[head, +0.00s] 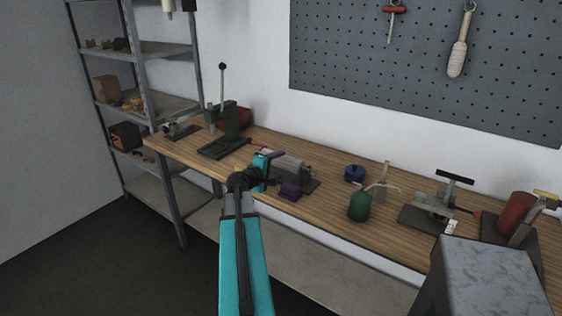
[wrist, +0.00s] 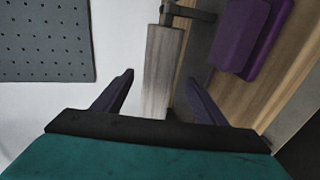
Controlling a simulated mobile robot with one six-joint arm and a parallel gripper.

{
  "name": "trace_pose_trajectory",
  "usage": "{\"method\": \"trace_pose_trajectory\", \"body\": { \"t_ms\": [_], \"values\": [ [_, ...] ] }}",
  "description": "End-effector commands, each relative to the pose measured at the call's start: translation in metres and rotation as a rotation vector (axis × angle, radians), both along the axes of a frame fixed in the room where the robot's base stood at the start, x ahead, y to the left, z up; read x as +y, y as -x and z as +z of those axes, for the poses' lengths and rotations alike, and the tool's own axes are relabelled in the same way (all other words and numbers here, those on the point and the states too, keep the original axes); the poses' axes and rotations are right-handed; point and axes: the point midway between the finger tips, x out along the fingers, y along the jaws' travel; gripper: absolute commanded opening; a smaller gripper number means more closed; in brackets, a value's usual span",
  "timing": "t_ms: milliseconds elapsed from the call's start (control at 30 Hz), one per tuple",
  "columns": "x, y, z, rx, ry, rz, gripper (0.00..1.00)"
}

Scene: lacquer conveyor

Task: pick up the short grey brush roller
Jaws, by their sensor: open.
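The short grey brush roller (head: 291,168) seems to be the pale grey cylinder on the small machine on the bench, partly hidden by my arm in the head view. In the wrist view the roller (wrist: 163,62) runs lengthwise between my fingers, with a dark bracket at its far end. My gripper (head: 274,163) is at the left end of the machine. In the wrist view my gripper (wrist: 160,78) is open, one dark purple finger on each side of the roller. I cannot tell whether either finger touches it.
A purple block (head: 290,192) sits at the machine's front; it also shows in the wrist view (wrist: 252,36). A green press (head: 228,130) stands left on the wooden bench (head: 330,217). A green oil can (head: 359,207) and blue round object (head: 355,173) stand right. A pegboard (head: 420,70) hangs behind.

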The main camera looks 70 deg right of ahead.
Motion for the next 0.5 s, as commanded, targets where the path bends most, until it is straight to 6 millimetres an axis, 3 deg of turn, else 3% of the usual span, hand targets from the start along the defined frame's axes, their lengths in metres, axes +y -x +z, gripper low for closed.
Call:
{"method": "trace_pose_trajectory", "body": {
  "t_ms": [200,500],
  "values": [
    [-0.023,0.003,-0.003,0.000,0.000,-0.001,0.66],
    [-0.030,0.005,-0.007,0.000,0.001,0.000,0.66]
  ]
}}
